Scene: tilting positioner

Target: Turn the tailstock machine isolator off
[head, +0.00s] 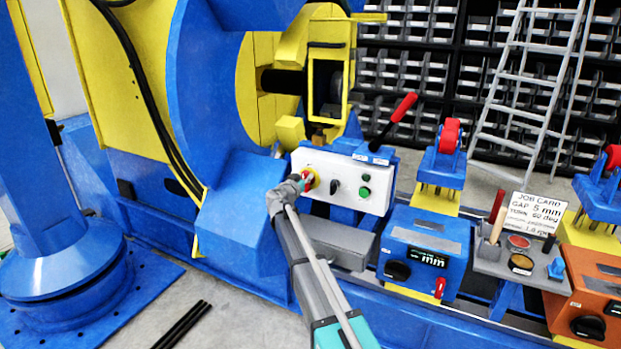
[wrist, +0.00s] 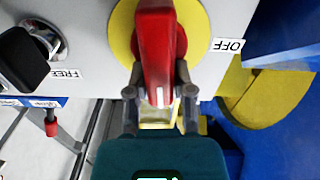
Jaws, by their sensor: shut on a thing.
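The isolator is a red handle (wrist: 155,60) on a round yellow plate (wrist: 122,30), set in the white control panel (head: 345,165). In the wrist view the handle's white mark points down, toward my gripper. The OFF label (wrist: 228,45) is to the right of the plate, so the mark does not point at it. My gripper (wrist: 160,82) is shut on the handle, one finger on each side. In the head view my gripper (head: 302,183) reaches the panel's left part and hides much of the isolator (head: 310,178).
A black knob (head: 335,187) and green buttons (head: 365,191) sit right of the isolator. A red-handled lever (head: 403,108) rises behind the panel. A grey box (head: 335,241) is below it. A blue gauge unit (head: 425,250) stands to the right; the large blue positioner is at left.

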